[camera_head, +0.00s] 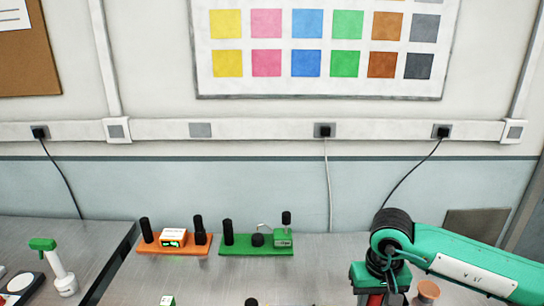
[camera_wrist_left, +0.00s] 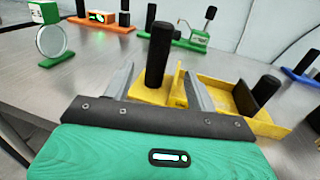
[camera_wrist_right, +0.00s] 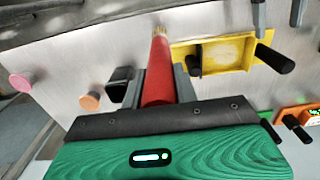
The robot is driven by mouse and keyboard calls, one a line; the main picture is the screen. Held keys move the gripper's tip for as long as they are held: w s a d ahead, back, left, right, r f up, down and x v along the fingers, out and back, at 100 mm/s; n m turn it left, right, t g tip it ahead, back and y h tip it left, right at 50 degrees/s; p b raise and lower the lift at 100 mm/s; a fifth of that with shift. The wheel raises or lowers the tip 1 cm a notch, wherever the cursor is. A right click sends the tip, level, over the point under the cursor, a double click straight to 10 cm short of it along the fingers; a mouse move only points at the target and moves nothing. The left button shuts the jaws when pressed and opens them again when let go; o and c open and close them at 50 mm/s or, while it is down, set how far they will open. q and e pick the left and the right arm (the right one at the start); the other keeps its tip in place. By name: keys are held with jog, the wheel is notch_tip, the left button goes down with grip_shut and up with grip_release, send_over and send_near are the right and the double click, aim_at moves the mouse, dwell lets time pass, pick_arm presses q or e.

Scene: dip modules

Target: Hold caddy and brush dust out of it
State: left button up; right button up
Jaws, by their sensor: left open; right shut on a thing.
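The yellow caddy (camera_wrist_left: 224,91) is on the grey table in the left wrist view, with an upright black handle at each end. My left gripper (camera_wrist_left: 157,72) is open, its fingers on either side of the nearer black handle (camera_wrist_left: 160,52). The caddy also shows in the right wrist view (camera_wrist_right: 240,38), with a paler patch on its floor that I cannot clearly identify as dust. My right gripper (camera_wrist_right: 162,78) is shut on the red handle of the brush (camera_wrist_right: 157,62), whose tip is beside the caddy. In the head view only the right arm shows.
An orange module (camera_head: 148,248) and a green module (camera_head: 230,251) stand at the table's back edge. Pink (camera_wrist_right: 20,82) and orange (camera_wrist_right: 90,101) round pieces and a black item (camera_wrist_right: 119,84) are near the brush. A green-topped stand (camera_head: 64,283) is at the left.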

pick_arm(q)
jog(key=x, duration=1.2)
grip_shut()
dwell(0.9)
